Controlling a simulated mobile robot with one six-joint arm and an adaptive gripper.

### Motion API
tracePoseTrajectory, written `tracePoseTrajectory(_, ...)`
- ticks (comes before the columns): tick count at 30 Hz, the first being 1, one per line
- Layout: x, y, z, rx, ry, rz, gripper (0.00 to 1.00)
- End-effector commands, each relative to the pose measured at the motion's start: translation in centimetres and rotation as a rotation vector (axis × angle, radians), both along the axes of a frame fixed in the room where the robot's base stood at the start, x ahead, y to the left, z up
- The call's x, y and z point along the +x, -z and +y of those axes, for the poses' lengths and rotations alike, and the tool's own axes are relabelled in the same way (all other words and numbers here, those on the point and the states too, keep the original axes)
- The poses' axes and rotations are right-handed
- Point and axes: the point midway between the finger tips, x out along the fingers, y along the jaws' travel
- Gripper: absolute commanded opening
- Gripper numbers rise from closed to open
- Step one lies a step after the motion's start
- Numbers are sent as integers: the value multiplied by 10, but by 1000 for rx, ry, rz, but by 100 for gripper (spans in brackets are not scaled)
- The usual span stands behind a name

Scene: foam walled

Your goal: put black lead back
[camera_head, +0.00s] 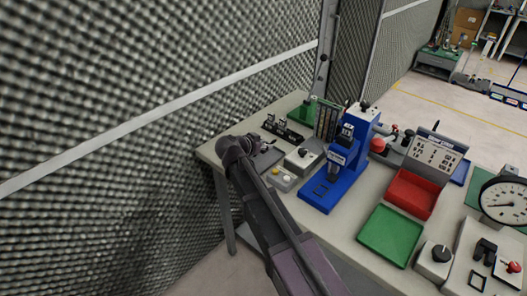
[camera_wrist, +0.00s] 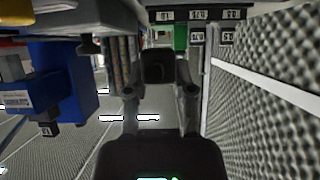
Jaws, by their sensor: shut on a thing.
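My gripper (camera_head: 243,150) is over the back left end of the bench in the head view. In the wrist view my gripper (camera_wrist: 160,70) is shut on a dark blocky piece (camera_wrist: 158,66), which I take to be the end of the black lead. No cord shows clearly on it. Several thin leads (camera_head: 327,119) hang side by side behind the blue press in the head view. These hanging leads (camera_wrist: 120,65) also show left of my fingers in the wrist view, which looks upside down. I cannot tell whether the held piece touches anything.
A blue press (camera_head: 345,160), a grey switch box (camera_head: 303,157) and a black rack with labels (camera_head: 283,131) stand near my gripper. Green (camera_head: 390,235) and red (camera_head: 412,194) trays lie to the right. A foam wall (camera_head: 120,150) is close on the left.

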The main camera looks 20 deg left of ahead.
Motion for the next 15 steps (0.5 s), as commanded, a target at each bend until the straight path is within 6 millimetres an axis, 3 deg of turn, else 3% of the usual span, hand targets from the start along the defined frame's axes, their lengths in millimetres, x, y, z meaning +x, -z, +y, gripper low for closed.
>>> tracePoseTrajectory(5, 11, 2, 9, 0, 0, 0, 0)
tracePoseTrajectory(15, 10, 32, 9, 0, -1, 0, 0)
